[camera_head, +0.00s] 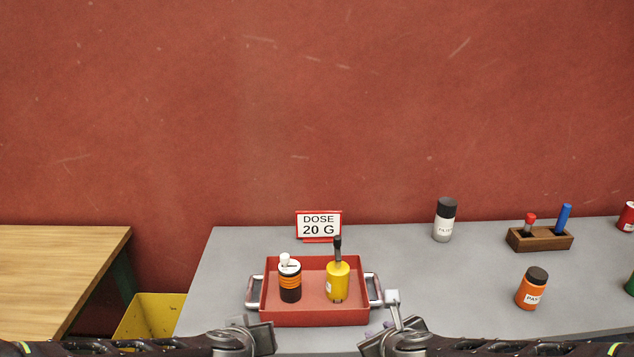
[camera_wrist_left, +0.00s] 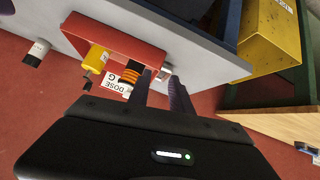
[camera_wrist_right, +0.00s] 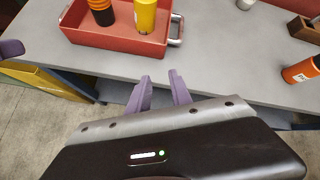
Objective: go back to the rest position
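My left gripper (camera_wrist_left: 158,78) is open, with its two fingers apart and nothing seen between them. In the left wrist view its tips show close to a handle of the red tray (camera_wrist_left: 108,40); I cannot tell whether they touch. In the head view only its wrist part shows at the bottom, below the tray's left end. My right gripper (camera_wrist_right: 159,80) is open and empty, its purple fingers apart near the table's front edge, clear of the tray handle. In the head view the right gripper (camera_head: 390,312) is just right of the red tray (camera_head: 312,318).
The tray holds an orange-and-black bottle (camera_head: 290,283) and a yellow container (camera_head: 338,284) with a dark handle. Behind stands a "DOSE 20 G" sign (camera_head: 318,225). On the grey table (camera_head: 460,290) are a white bottle (camera_head: 443,226), an orange jar (camera_head: 530,291) and a wooden holder (camera_head: 540,240).

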